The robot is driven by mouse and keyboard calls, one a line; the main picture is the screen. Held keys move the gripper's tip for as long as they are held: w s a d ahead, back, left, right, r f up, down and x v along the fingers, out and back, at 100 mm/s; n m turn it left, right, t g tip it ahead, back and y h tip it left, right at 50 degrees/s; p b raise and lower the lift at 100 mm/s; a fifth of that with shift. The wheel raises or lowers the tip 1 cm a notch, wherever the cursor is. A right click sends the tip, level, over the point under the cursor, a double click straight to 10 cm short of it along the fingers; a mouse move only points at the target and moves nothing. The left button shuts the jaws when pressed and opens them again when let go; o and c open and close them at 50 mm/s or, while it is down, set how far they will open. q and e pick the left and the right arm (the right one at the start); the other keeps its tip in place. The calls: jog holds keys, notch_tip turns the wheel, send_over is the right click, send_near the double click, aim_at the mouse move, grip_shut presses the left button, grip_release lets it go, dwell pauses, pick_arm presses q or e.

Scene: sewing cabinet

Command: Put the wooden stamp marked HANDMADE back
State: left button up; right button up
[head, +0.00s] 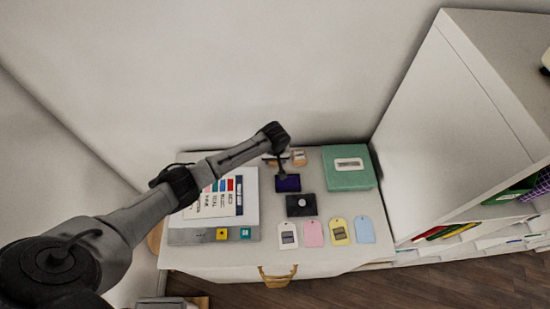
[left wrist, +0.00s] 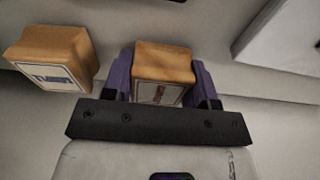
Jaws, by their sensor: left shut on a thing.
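My left gripper (head: 281,160) is at the back middle of the cabinet top. In the left wrist view its purple fingers (left wrist: 162,76) are shut on a wooden stamp (left wrist: 163,62), one finger on each side. The label on the held stamp is too small to read. A second wooden stamp (left wrist: 48,56) stands beside it, apart from the fingers; its label is tilted and unclear. One wooden stamp (head: 299,157) shows at the back in the head view. I cannot tell which stamp says HANDMADE. My right gripper is not in view.
A purple ink pad (head: 288,184) and a dark pad with a pale disc (head: 301,205) lie in front. A green box (head: 349,169) stands right. Several tags, including a pink one (head: 313,233), line the front. A printed sheet (head: 212,203) lies left. A white shelf (head: 455,120) rises at right.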

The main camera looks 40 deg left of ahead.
pick_arm(q)
jog(key=shift+f, duration=0.25)
jog(key=o, duration=0.9)
